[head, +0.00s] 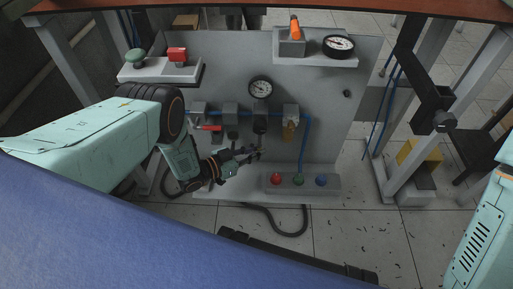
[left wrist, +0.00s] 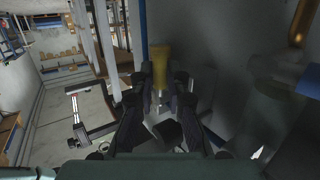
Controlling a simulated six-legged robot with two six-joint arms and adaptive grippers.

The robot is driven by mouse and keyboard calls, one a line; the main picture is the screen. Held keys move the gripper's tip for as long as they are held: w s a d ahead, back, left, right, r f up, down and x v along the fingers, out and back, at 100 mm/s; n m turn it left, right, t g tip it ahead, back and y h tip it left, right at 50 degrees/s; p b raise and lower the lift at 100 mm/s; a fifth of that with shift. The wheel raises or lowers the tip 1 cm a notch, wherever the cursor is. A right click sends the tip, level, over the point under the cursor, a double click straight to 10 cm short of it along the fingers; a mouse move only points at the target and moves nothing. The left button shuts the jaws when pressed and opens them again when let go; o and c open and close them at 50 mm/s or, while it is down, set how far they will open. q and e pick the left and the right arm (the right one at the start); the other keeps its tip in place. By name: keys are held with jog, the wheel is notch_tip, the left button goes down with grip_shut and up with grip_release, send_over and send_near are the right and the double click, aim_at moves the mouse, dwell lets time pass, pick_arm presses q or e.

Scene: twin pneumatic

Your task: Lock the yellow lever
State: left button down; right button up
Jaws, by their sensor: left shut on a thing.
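My left gripper (head: 258,152) is low in front of the grey panel, pointing right, below the dark-bodied unit in the middle of the row. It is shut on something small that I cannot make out. An amber-yellow part (head: 289,131), which may be the yellow lever, hangs from the rightmost unit. In the head view the fingertips are left of it and slightly lower, apart from it. In the left wrist view a blurred yellow piece (left wrist: 160,60) shows in line with the fingertips (left wrist: 161,88); I cannot tell whether they touch. My right gripper is not in view.
A red lever (head: 209,127) sits on the leftmost unit. A gauge (head: 260,87) is above the row. A blue hose (head: 307,140) runs down to a ledge with red, green and blue buttons (head: 298,180). A shelf (head: 160,70) is at upper left. A dark bracket (head: 425,85) stands right.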

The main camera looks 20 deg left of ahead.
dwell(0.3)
pick_arm(q)
jog(key=c, duration=1.3)
grip_release()
jog(key=shift+c, duration=0.2)
jog(key=shift+s, duration=0.1)
jog(key=v, duration=1.2)
